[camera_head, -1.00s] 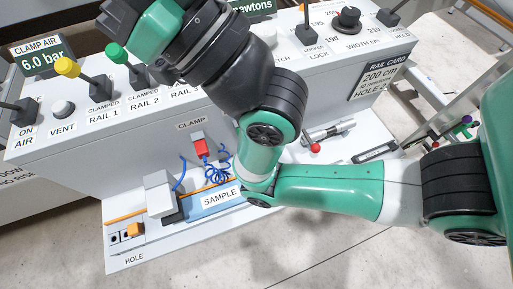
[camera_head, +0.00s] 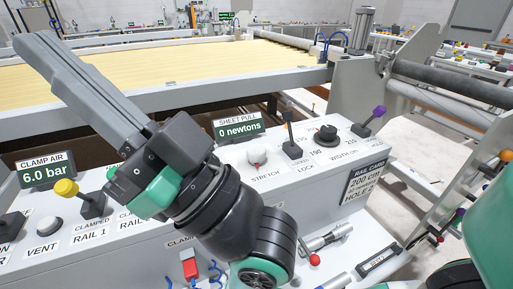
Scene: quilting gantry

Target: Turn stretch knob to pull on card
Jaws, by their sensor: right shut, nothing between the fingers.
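The stretch knob (camera_head: 257,156) is a pale round knob on the sloped top of the grey console, above the printed word STRETCH. The sheet pull display (camera_head: 239,128) behind it reads 0 newtons. The rail card (camera_head: 366,185) on the console's right front reads 200 cm and a hole line, whose end is hard to read. My right gripper (camera_head: 34,48) is shut and empty. Its long grey fingers point to the upper left, above the console's left part and apart from the stretch knob. My left gripper is not in view.
A black width knob (camera_head: 327,136), a lock lever (camera_head: 290,140) and a purple-tipped lever (camera_head: 373,119) stand right of the stretch knob. A yellow-tipped lever (camera_head: 66,188) and the vent button (camera_head: 49,226) are at left. The quilting bed (camera_head: 190,75) lies behind.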

